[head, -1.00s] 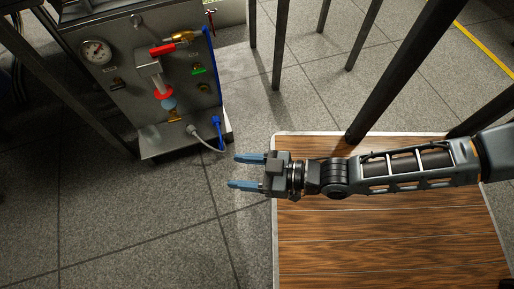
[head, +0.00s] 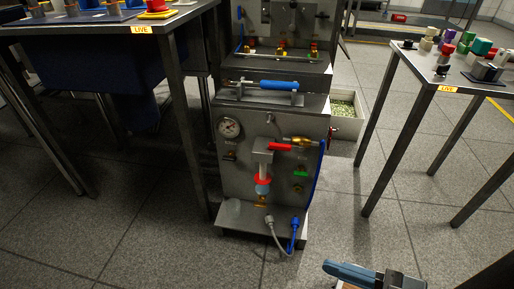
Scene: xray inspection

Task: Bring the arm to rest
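My gripper (head: 338,272) shows at the bottom edge of the head view, right of the middle, with its blue finger part pointing left. The lower part of the gripper and most of my arm are cut off by the frame. I cannot tell whether the fingers are apart or together. No object shows in the part of the gripper that I see.
A metal panel stand (head: 238,180) with a gauge, valves and hoses stands beyond the gripper. A table (head: 178,22) stands at the left, another (head: 416,75) with small objects at the right. A white bin (head: 346,122) stands behind the panel. Floor shows between them.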

